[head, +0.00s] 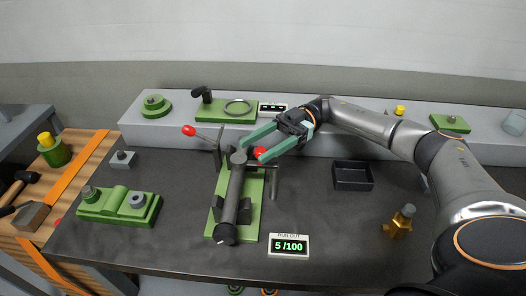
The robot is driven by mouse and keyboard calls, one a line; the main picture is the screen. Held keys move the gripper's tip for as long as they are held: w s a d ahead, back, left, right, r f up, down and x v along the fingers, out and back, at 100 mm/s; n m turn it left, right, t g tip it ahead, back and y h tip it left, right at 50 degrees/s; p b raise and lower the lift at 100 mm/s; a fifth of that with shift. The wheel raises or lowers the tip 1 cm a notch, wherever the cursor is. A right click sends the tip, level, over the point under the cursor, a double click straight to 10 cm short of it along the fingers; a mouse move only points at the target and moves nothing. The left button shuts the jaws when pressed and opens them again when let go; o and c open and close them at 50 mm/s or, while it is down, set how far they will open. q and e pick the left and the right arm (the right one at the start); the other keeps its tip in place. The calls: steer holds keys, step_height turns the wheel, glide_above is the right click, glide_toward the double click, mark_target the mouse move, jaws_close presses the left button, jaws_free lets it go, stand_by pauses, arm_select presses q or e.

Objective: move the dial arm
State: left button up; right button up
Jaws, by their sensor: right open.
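A fixture with a green base (250,217) stands mid-table and carries a dark grey cylinder (232,200) lying lengthwise. Grey posts rise beside it. One rod ends in a red knob (188,130) at upper left; another red knob (260,154) shows by the cylinder's far end. I cannot tell for sure which rod is the dial arm. My right gripper (252,149) is open, its teal fingers pointing left over the far end of the fixture. The second red knob appears between the fingers; contact cannot be told. My left gripper is not in view.
A run-out display (288,246) reads 5/100 at the front. A black tray (353,176) and a brass part (402,221) are to the right. A green block (118,206) lies left. A grey shelf (350,142) with green parts runs along the back.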

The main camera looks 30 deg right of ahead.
steer(key=s+a+r, duration=0.7)
steer(key=s+r, duration=0.4)
steer(key=s, duration=0.1)
stand_by(0.7)
